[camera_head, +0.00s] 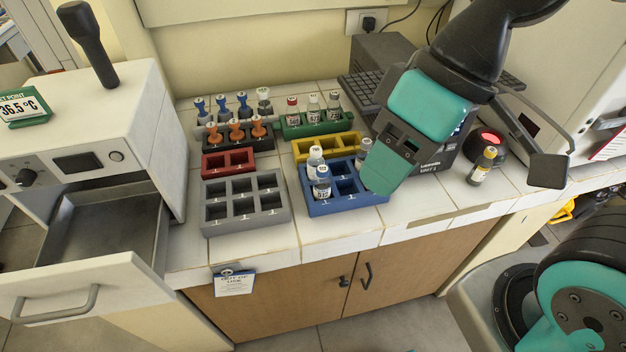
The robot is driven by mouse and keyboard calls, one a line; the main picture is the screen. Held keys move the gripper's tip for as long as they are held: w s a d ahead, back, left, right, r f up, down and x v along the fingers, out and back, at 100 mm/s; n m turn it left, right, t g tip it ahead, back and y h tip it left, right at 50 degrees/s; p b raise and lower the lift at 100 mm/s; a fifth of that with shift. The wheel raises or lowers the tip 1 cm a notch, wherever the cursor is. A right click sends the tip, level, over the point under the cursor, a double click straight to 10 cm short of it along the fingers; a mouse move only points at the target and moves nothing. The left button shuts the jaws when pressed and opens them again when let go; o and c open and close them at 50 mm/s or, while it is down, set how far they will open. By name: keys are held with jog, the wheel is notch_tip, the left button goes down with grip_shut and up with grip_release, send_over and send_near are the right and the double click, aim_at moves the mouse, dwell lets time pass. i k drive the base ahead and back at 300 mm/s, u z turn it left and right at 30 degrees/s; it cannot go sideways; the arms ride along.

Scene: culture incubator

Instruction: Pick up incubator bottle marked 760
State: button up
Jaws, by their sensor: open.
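Several small bottles with white labels and dark print stand on the counter; the prints are too small to read surely, so I cannot tell which is marked 760. In the blue rack (345,208), a white-capped bottle (316,160) stands at the back left and another bottle (322,186) stands in front of it. A third bottle (364,152) shows at the back right, partly hidden by my gripper (380,182). My gripper is open and points down over the right side of the blue rack. Its body hides part of the rack, and I see nothing held.
A green rack (318,127) holds several bottles at the back. An amber bottle (481,166) stands apart at the right. Yellow (327,146), red (229,163) and grey (245,205) racks look empty. Stamps stand behind. An open drawer (95,240) juts out at the left.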

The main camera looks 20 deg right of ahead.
aim_at(315, 158)
jog(key=u, duration=2.4)
jog(key=i, duration=0.9)
jog(key=z, duration=2)
